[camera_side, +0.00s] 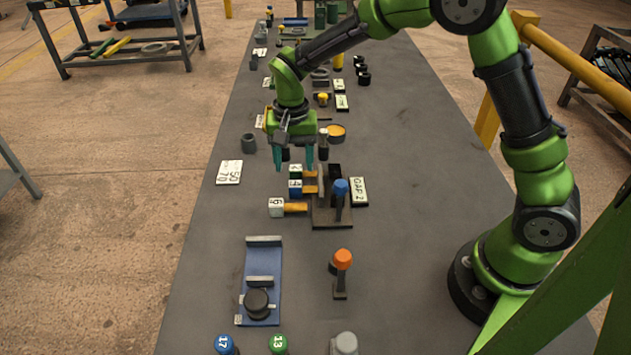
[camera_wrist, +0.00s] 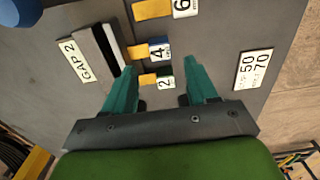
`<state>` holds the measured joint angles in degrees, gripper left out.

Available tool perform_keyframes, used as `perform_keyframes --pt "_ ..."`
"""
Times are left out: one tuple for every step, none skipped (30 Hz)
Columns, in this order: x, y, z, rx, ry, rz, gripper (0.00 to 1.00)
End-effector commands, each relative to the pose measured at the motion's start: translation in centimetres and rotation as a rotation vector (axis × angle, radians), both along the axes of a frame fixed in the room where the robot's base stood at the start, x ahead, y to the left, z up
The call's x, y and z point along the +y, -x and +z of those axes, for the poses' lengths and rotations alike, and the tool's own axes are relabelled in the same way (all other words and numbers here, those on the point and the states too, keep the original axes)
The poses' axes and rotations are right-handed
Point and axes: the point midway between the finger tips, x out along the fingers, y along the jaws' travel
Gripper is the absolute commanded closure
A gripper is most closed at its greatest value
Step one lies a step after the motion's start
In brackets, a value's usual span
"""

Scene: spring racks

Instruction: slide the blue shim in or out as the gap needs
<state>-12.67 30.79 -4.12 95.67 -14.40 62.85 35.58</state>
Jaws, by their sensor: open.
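The blue shim block (camera_side: 295,187), marked 4, has an orange tab pointing at the dark gap fixture (camera_side: 331,217); I cannot tell how far the tab enters. It also shows in the wrist view (camera_wrist: 159,50). A label reading GAP 2 (camera_side: 359,191) lies beside the fixture.
A blue-capped post (camera_side: 340,189) stands at the fixture's near side. A card with 50 and 70 (camera_side: 229,172) lies to the left. An orange-capped post (camera_side: 342,262) and a blue plate (camera_side: 249,300) stand nearer. The bench between them is clear.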

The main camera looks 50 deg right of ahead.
Motion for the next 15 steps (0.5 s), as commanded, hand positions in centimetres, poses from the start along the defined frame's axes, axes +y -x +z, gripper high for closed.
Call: perform_keyframes --pt "0.0 0.1 -1.2 0.005 0.001 -0.001 0.43" --pt "0.0 0.1 -1.8 0.005 0.001 -0.002 0.43" --pt "0.0 0.1 -2.6 0.004 0.0 -0.001 0.43" --pt "0.0 0.1 -3.1 0.004 0.0 -0.001 0.43" --pt "0.0 0.1 -3.5 0.004 0.001 0.0 0.43" --pt "0.0 0.1 -4.1 0.004 0.001 -0.001 0.43" --pt "0.0 0.0 -4.5 0.001 0.0 -0.001 0.43" --pt "0.0 0.0 -4.8 0.002 -0.001 -0.002 0.43" --pt "0.0 0.0 -5.2 0.002 -0.001 -0.002 0.43" --pt "0.0 0.0 -5.4 0.001 0.0 -0.001 0.43" --pt "0.0 0.0 -5.6 0.001 -0.001 -0.001 0.43" --pt "0.0 0.0 -5.8 0.001 -0.001 -0.001 0.43" --pt "0.0 0.0 -5.9 0.001 -0.001 -0.001 0.43" --pt "0.0 0.0 -6.0 0.0 0.0 0.0 0.43" --pt "0.0 0.0 -6.1 -0.001 -0.001 0.0 0.43"
